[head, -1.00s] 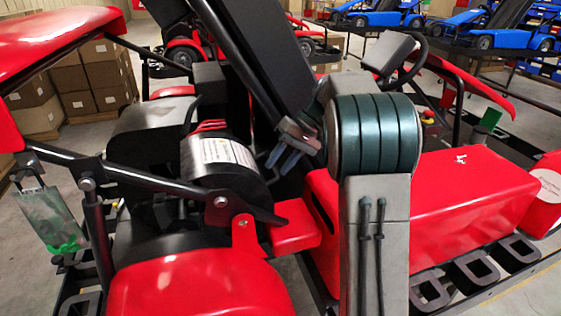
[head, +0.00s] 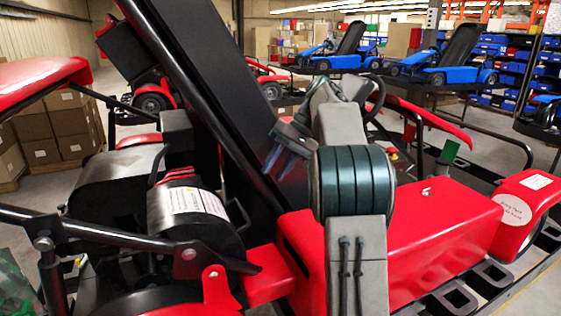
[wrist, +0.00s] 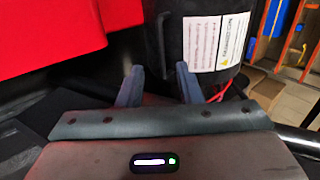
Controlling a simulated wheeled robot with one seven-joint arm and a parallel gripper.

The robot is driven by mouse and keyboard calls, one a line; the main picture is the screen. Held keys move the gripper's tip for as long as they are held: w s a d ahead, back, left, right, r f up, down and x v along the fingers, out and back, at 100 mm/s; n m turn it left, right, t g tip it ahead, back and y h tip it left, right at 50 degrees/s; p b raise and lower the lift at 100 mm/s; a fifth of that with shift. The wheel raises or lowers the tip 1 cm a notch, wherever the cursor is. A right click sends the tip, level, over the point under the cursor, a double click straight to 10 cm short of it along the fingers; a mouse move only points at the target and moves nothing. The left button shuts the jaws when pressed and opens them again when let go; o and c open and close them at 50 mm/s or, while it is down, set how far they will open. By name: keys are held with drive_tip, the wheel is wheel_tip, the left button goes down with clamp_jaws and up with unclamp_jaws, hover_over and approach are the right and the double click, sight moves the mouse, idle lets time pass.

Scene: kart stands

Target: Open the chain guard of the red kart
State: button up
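The red kart (head: 440,235) fills the lower part of the head view. Behind its seat is a black rounded cover (head: 215,231) with a white printed label and black handles, which looks like the chain guard; it appears closed. The cover also shows in the wrist view (wrist: 238,20), with its label and an upright black handle (wrist: 165,45). My gripper (head: 286,150) is right of and above the cover in the head view, in front of the seat back. In the wrist view my gripper (wrist: 159,80) has its fingers apart and empty; the handle shows beyond them, between the fingertips.
The tall black seat back (head: 200,60) and its slanted bar rise close to my arm. A black frame bar (head: 110,235) crosses the front left. Cardboard boxes (head: 60,125) stand at the left. A blue kart (head: 445,65) is far behind.

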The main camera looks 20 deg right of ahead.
drive_tip(key=shift+v, duration=0.95)
drive_tip(key=s+a+f+m+t+h, duration=0.1)
drive_tip(key=s+a+f+h, duration=0.15)
drive_tip(key=s, duration=0.45)
drive_tip(key=s+a+f+m+t+h, duration=0.1)
drive_tip(key=s+a, duration=0.3)
drive_tip(key=s, duration=0.2)
drive_tip(key=s+a+f+n+t+h, duration=0.1)
drive_tip(key=s+f+t+h, duration=0.1)
drive_tip(key=s+f, duration=0.9)
drive_tip(key=s+h, duration=0.1)
drive_tip(key=s, duration=0.3)
drive_tip(key=shift+s+a+f+h, duration=0.25)
drive_tip(key=shift+a+h, duration=0.1)
idle(0.3)
